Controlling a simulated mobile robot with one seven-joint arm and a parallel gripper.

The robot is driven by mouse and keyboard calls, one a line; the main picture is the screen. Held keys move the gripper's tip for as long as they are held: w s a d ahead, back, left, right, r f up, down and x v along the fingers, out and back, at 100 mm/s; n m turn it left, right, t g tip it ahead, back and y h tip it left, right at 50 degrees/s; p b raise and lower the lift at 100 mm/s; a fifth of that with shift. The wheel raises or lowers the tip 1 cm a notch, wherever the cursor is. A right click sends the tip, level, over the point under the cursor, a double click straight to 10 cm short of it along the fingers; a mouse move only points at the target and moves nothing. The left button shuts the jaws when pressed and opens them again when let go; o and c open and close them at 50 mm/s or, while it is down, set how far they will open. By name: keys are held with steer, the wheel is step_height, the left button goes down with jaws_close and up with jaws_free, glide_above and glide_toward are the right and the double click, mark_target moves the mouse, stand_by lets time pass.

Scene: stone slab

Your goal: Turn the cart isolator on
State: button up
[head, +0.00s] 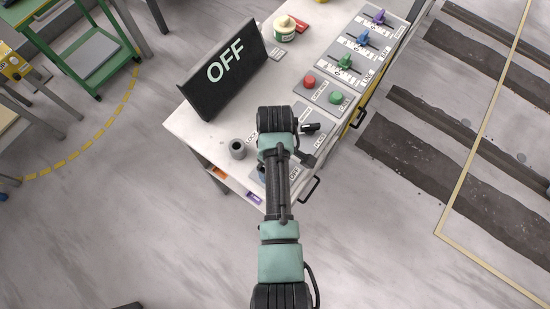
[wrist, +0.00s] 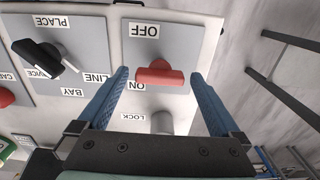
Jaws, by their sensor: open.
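The red isolator handle (wrist: 160,75) sits on a grey plate in the wrist view. Its bar lies crosswise in the picture, between the OFF label (wrist: 144,30) above and the ON label (wrist: 136,86) at lower left. My gripper (wrist: 158,74) is open, with one blue finger on each side of the handle and visible gaps to both. A grey cylinder (wrist: 162,122) stands by the LOCK label, partly hidden by my gripper. In the head view my arm hides the handle. A black display (head: 222,70) on the cart reads OFF.
A black selector (wrist: 45,57) is left of the handle in the wrist view. The cart (head: 188,122) also carries red (head: 309,82) and green (head: 336,98) buttons, coloured levers and a grey cup (head: 237,149). Open floor lies left of the cart.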

steer(key=c, duration=1.3)
steer(key=shift+r+m, duration=0.1)
steer(key=shift+m, duration=0.2)
steer(key=m+p, duration=0.1)
steer(key=m, duration=0.2)
steer(key=shift+m+p, duration=0.3)
steer(key=shift+p, duration=0.05)
steer(key=m+p, duration=0.1)
steer(key=m, duration=0.3)
steer(key=m+p, duration=0.1)
steer(key=m, duration=0.8)
steer(key=shift+m+p, duration=0.3)
steer(key=shift+p, duration=0.05)
steer(key=o, duration=1.3)
